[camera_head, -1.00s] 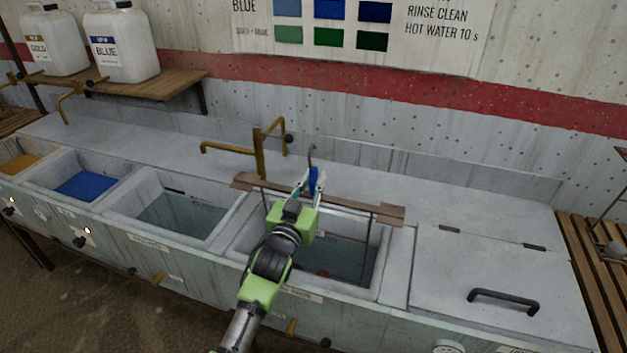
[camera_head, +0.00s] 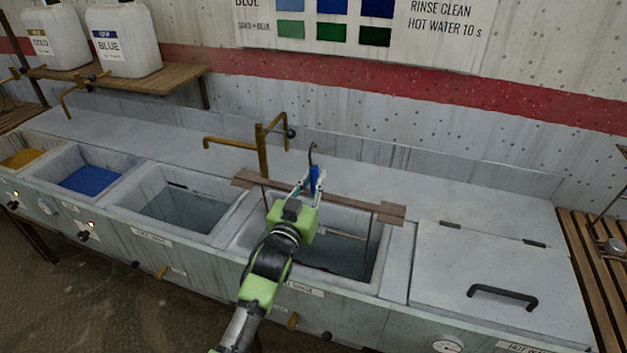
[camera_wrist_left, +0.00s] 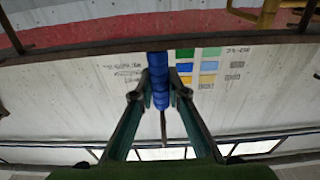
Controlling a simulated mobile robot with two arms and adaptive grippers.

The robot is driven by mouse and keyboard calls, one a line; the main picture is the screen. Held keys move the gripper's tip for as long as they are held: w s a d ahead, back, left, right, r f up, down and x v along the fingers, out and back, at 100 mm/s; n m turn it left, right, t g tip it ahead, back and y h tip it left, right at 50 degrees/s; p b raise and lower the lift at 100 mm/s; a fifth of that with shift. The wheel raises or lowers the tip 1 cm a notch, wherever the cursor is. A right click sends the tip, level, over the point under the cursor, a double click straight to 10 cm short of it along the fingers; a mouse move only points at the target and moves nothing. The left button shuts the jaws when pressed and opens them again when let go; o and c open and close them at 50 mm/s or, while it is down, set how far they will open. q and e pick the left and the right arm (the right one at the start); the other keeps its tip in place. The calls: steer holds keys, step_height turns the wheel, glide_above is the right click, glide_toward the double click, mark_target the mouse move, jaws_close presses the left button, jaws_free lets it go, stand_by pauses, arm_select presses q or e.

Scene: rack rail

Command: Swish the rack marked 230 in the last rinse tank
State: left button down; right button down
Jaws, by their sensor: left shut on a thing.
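My left gripper (camera_head: 314,183) is shut on the blue grip (camera_head: 314,176) of a rack. The blue grip also shows between the fingers in the left wrist view (camera_wrist_left: 158,82). The rack's brown crossbar (camera_head: 385,211) lies across above the rinse tank (camera_head: 380,262), and thin metal rods (camera_head: 367,245) hang from it into the tank. My arm hides the rack's middle and part of the tank. I cannot read a number on the rack. My right gripper is not in view.
Left of this tank are another water tank (camera_head: 225,222), a blue bath (camera_head: 88,181) and a yellow one (camera_head: 22,158). A brass tap (camera_head: 262,150) stands behind. To the right is a closed lid (camera_head: 450,260) with a black handle (camera_head: 503,293). A slatted wooden surface (camera_head: 590,250) lies beyond.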

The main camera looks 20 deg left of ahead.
arm_select(q)
steer(key=shift+w+r+b, duration=0.15)
steer(key=shift+w+b, duration=0.2)
steer(key=shift+w, duration=1.05)
steer(key=shift+r, duration=0.1)
stand_by(1.7)
steer(key=r+p, duration=0.6)
steer(key=s+r+p, duration=0.1)
steer(key=r+p, duration=0.5)
steer(key=s+r+p, duration=0.1)
steer(key=r+p, duration=0.4)
steer(key=r, duration=0.1)
steer(key=shift+p, duration=0.4)
steer(key=shift+f, duration=0.1)
